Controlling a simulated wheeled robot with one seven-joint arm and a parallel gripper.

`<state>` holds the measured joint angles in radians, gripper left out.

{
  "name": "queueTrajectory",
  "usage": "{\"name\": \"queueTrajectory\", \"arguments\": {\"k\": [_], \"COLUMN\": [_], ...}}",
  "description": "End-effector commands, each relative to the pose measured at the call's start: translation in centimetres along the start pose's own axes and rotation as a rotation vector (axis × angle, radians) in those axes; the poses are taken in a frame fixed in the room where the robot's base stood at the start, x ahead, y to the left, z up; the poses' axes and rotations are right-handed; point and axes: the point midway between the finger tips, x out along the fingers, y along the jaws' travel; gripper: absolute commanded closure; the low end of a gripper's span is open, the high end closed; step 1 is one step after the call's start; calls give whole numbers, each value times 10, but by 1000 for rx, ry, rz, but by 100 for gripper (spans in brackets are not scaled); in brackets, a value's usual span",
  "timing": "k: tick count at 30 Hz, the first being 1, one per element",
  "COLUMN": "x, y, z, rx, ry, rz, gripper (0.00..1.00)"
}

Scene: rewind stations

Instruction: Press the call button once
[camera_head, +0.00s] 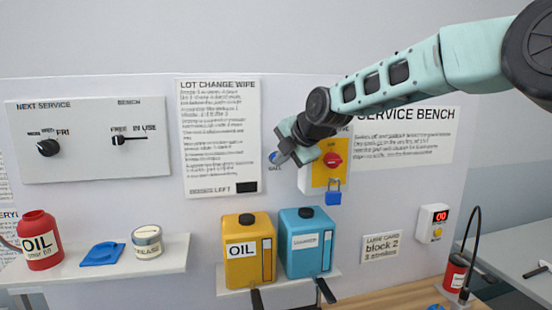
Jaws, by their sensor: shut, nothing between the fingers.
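A small blue round button (273,157) shows on the wall panel, just right of the lot change wipe sheet. It is partly covered by my gripper, and any label on it is hidden or too small to read. My gripper (283,156) is shut and empty, with its fingertips over the right side of the blue button in the picture. I cannot tell whether they touch it. A second, small yellow button (437,232) sits on a white box with a red display at the right.
Right of my gripper is a yellow plate with a red rotary switch (332,159) and a blue padlock (334,192). Below stand a yellow oil can (247,262) and a blue can (306,255) on a shelf. A left shelf holds a red oil bottle (39,240) and a tin (147,243).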

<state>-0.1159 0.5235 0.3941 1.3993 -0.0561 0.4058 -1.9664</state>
Motion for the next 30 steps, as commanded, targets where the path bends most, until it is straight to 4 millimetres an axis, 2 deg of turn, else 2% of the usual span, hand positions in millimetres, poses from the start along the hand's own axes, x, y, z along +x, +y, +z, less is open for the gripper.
{"name": "queueTrajectory", "arguments": {"k": [30], "x": [6], "y": [5], "z": [5], "rx": [0], "ry": [0], "rz": [1], "gripper": [100]}}
